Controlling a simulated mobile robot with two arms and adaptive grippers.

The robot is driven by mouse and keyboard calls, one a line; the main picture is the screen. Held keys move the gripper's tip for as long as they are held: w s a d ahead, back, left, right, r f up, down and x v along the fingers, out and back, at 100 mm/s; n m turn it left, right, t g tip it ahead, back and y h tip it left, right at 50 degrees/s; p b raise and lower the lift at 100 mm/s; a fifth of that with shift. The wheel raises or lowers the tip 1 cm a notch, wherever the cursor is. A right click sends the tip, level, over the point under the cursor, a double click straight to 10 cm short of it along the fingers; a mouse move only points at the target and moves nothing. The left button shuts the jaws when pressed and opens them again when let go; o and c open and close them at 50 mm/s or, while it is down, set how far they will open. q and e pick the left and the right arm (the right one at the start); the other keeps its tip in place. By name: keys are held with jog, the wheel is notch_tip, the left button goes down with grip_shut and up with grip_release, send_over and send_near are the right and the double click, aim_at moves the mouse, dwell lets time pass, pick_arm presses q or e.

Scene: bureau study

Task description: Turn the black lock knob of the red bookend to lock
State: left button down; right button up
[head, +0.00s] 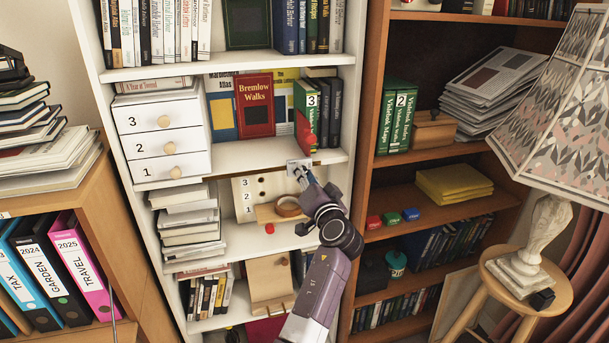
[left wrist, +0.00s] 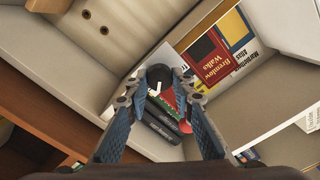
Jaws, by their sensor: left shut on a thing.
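The red bookend (head: 303,137) stands on the white bookcase's middle shelf, against the green book numbered 3. In the left wrist view only a little of its red (left wrist: 169,97) shows between my fingers. The round black lock knob (left wrist: 158,74) sits between the fingertips of my left gripper (left wrist: 159,80), which is shut on it. A small white mark shows just below the knob. In the head view my left gripper (head: 299,168) is at the shelf's front edge, below the bookend, and the knob is hidden there. My right gripper is in neither view.
Dark books (head: 326,112) stand right of the bookend, and the red book Bremlow Walks (head: 254,105) stands to its left. White drawers (head: 161,140) fill the shelf's left side. A board with pegs (head: 262,188) and a tape roll (head: 289,206) are below, close to my left arm.

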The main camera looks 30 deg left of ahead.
pick_arm(q)
jog(key=shift+m+p, duration=1.3)
jog(key=shift+m, duration=2.5)
jog(key=c, duration=1.7)
grip_release()
jog(key=shift+w, duration=0.1)
jog(key=shift+o, duration=0.2)
jog(key=v, duration=1.2)
jog(key=shift+f, duration=0.1)
